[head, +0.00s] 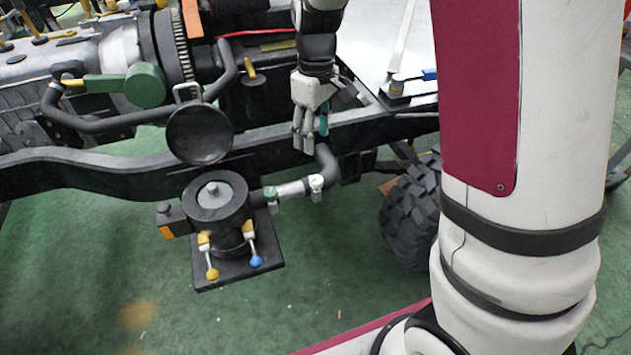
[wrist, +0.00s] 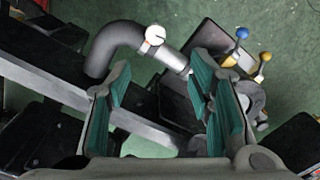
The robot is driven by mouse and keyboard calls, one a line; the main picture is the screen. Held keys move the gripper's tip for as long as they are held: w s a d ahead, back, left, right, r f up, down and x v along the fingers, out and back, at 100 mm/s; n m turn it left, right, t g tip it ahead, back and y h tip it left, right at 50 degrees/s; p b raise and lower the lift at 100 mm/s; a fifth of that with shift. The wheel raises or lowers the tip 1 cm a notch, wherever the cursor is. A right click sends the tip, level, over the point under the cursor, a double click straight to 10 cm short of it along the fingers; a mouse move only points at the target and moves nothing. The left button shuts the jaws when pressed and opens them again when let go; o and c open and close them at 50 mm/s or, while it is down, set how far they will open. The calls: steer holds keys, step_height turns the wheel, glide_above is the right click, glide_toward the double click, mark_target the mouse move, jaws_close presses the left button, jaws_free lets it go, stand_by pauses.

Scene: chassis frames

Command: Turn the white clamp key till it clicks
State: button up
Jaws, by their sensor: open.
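The white clamp key (head: 316,183) sits at the right end of the short silver pipe (head: 291,189), where the pipe meets a black elbow hose (head: 326,165). In the wrist view the key (wrist: 154,36) shows as a round white head beside the hose bend. My gripper (head: 310,140) hangs above the hose and key, pointing down. Its teal-padded fingers (wrist: 160,78) are spread apart with nothing between them. The key lies beyond the fingertips, apart from them. A green clamp key (head: 271,194) sits at the pipe's left end.
A black round housing (head: 216,197) stands left of the pipe, with yellow-ended (head: 212,273) and blue-ended (head: 256,261) levers in front. A black chassis rail (head: 265,140) runs behind my gripper. A tyre (head: 408,215) stands to the right. Green floor is open in front.

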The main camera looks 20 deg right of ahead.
mark_target(317, 179)
steer(key=f+n+b, duration=0.1)
steer(key=f+n, duration=0.1)
steer(key=f, duration=0.2)
steer(key=f+n+b, duration=0.2)
steer(key=f, duration=0.3)
steer(key=f+n+b, duration=0.1)
steer(key=f+b, duration=0.1)
steer(key=f, duration=0.2)
steer(key=shift+s+d+f+n, duration=0.15)
steer(key=shift+d+n, duration=0.15)
steer(key=shift+n, duration=0.1)
steer(key=shift+c, duration=0.6)
jaws_close()
